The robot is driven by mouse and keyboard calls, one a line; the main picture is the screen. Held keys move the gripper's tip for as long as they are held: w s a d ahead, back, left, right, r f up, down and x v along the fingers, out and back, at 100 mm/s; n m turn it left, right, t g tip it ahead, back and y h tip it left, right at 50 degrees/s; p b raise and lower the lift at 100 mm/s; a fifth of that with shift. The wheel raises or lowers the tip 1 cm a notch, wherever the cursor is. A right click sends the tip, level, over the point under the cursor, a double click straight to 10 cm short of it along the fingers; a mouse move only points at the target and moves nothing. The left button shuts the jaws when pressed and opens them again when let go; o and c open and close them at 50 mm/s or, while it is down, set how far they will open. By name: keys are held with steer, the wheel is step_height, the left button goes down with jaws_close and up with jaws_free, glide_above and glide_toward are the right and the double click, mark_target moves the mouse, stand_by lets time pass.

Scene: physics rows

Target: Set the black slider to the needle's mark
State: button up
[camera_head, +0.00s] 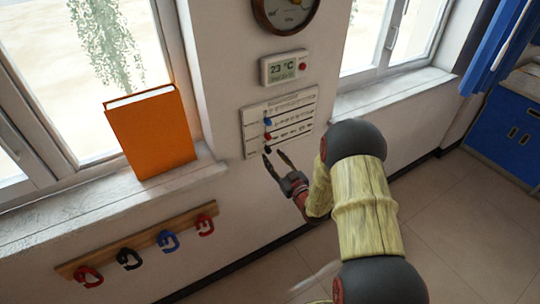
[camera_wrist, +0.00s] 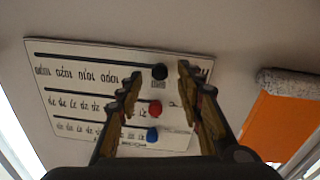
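A white slider panel (camera_head: 280,119) with three slots hangs on the wall. Its black slider (camera_head: 267,150) is on the lowest slot, at the left end. In the wrist view the panel (camera_wrist: 85,64) appears upside down, and the black slider (camera_wrist: 160,72) is at the right end of the top slot. My gripper (camera_head: 273,156) is open just in front of the black slider. In the wrist view its fingers (camera_wrist: 159,76) stand on either side of the knob; contact cannot be told. A round gauge (camera_head: 285,12) is cut off by the top edge, so its needle cannot be read clearly.
Blue (camera_head: 267,121) and red (camera_head: 267,135) sliders sit on the other slots, close to the black one. A thermometer display (camera_head: 284,67) is above the panel. An orange book (camera_head: 150,132) stands on the left sill. A hook rail (camera_head: 140,242) is below it.

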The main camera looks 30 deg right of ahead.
mark_target(269, 152)
steer(key=shift+w, duration=1.7)
steer(key=shift+c, duration=0.5)
steer(key=c, duration=0.8)
jaws_close()
